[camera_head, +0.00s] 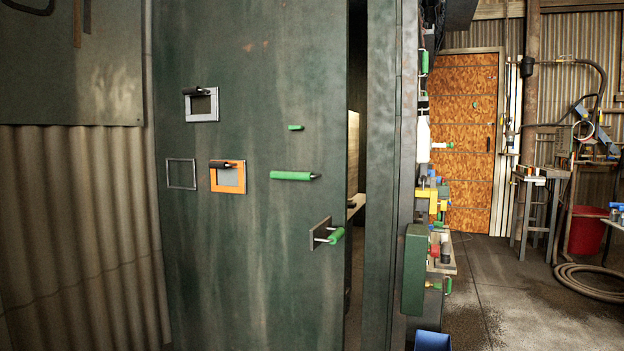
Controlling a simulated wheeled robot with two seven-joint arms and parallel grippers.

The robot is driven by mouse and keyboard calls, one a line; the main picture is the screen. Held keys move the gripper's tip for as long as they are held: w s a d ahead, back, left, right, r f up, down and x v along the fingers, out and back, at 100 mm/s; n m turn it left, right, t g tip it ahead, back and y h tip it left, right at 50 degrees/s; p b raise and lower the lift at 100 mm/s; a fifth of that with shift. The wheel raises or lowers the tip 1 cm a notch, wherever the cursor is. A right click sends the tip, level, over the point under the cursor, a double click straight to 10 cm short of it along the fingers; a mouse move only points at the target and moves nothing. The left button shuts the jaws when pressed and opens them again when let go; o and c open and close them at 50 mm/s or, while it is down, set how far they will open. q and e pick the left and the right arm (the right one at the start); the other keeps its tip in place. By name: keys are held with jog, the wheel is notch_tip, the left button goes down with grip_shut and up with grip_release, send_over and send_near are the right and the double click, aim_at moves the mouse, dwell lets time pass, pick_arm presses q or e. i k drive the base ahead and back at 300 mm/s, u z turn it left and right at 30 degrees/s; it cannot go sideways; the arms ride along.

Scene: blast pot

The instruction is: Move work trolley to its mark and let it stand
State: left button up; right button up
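I cannot make out the work trolley or its floor mark for certain in the head view. A small stand with thin legs (537,212) holds some items at the right, but I cannot tell whether it is the trolley. Neither of my grippers is in view.
A large dark green door (250,250) with green handles fills the left and centre, slightly ajar at its right edge. An orange-brown door (463,140) stands at the back. A red bin (586,231) and a coiled hose (592,282) are at the right. Concrete floor (500,270) lies open between.

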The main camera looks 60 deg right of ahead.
aim_at(268, 266)
jog(key=z, duration=1.15)
jog(key=i, duration=0.35)
jog(key=u, duration=0.2)
